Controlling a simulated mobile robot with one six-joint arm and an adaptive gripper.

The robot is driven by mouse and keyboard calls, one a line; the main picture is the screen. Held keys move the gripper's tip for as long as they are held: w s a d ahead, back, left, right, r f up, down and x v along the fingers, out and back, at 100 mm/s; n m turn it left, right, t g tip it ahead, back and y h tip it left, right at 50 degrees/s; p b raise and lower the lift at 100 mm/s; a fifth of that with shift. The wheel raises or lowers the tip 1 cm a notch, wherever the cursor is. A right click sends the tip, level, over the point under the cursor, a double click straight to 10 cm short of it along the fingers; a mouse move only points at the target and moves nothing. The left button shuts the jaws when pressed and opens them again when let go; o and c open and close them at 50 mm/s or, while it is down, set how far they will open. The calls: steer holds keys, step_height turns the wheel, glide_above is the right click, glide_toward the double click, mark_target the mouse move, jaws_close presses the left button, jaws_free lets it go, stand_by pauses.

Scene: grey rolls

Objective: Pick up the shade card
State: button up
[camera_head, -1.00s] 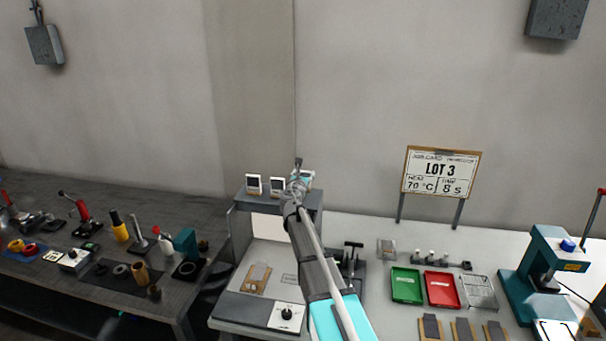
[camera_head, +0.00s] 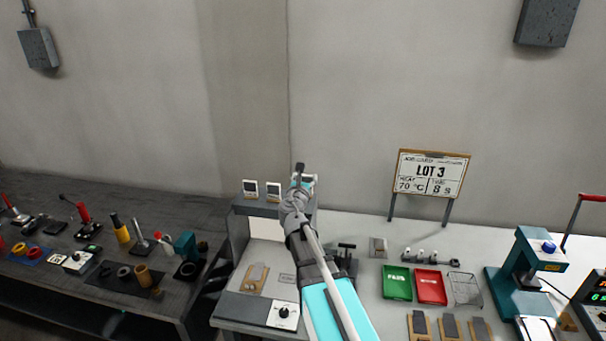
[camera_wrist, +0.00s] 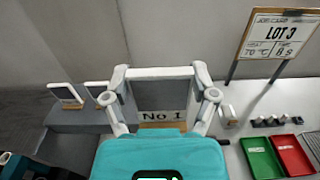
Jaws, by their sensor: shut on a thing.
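The shade card (camera_wrist: 164,97) is a dark grey panel with a white strip reading "No 1" and a tan lower edge. In the wrist view it sits between the two pale fingers of my gripper (camera_wrist: 160,84), which is shut on it. In the head view my gripper (camera_head: 302,177) is above the right end of a grey shelf (camera_head: 243,208), and only a small part of the card shows behind it. Two similar white-framed cards (camera_head: 250,188) (camera_head: 273,191) stand upright on the shelf, left of my gripper.
The lot sign (camera_head: 432,173) stands on legs to the right. A green tray (camera_head: 397,283), a red tray (camera_head: 431,287) and a teal press (camera_head: 530,270) are on the white bench. A darker bench (camera_head: 120,215) with several tools is at left.

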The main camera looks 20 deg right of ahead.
steer(key=shift+s, duration=0.15)
stand_by(0.6)
step_height(320, 180, down, 9)
steer(key=b, duration=0.9)
